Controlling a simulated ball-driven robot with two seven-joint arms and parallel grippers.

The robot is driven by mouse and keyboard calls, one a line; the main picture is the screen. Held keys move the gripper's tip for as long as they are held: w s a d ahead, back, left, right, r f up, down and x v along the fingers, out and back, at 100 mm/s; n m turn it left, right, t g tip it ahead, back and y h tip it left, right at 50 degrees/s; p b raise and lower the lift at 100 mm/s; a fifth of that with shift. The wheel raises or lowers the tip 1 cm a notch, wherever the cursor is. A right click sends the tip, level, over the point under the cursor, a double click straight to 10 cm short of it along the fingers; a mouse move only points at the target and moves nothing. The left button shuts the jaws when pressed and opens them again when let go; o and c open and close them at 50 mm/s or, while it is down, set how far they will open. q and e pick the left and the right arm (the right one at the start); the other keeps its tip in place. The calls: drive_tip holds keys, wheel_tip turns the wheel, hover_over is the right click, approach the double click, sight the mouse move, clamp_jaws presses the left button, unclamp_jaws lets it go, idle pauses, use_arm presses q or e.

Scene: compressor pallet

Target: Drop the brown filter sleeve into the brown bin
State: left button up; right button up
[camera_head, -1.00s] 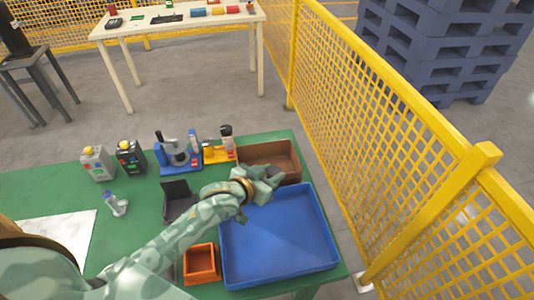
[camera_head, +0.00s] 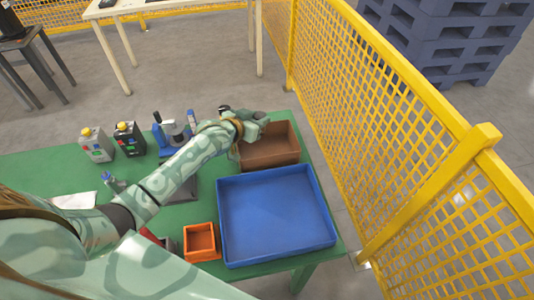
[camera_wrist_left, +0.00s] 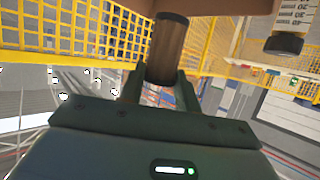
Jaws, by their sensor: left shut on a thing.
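The brown filter sleeve (camera_wrist_left: 166,50) is a dark brown cylinder with a black end, seen in the left wrist view. My left gripper (camera_wrist_left: 158,88) is shut on it, with one finger on each side. In the head view, my left gripper (camera_head: 259,124) is over the back left part of the brown bin (camera_head: 273,160), at the far right of the green table. The sleeve cannot be made out there, hidden by the gripper. The bin's back left corner is covered by the gripper. My right gripper is not in view.
A blue tray (camera_head: 275,215) lies in front of the bin, with a small orange box (camera_head: 200,240) to its left. Two canisters (camera_head: 97,145) and a blue device (camera_head: 160,133) stand at the back left. A yellow mesh fence (camera_head: 385,120) runs along the right.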

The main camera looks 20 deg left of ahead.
use_arm(q)
drive_tip(key=shift+f, duration=0.35)
drive_tip(key=shift+r, duration=0.15)
drive_tip(key=o, duration=1)
drive_tip(key=shift+o, duration=0.2)
drive_tip(key=p+v, duration=0.4)
drive_tip(key=v, duration=1.2)
drive_tip(key=shift+s, duration=0.2)
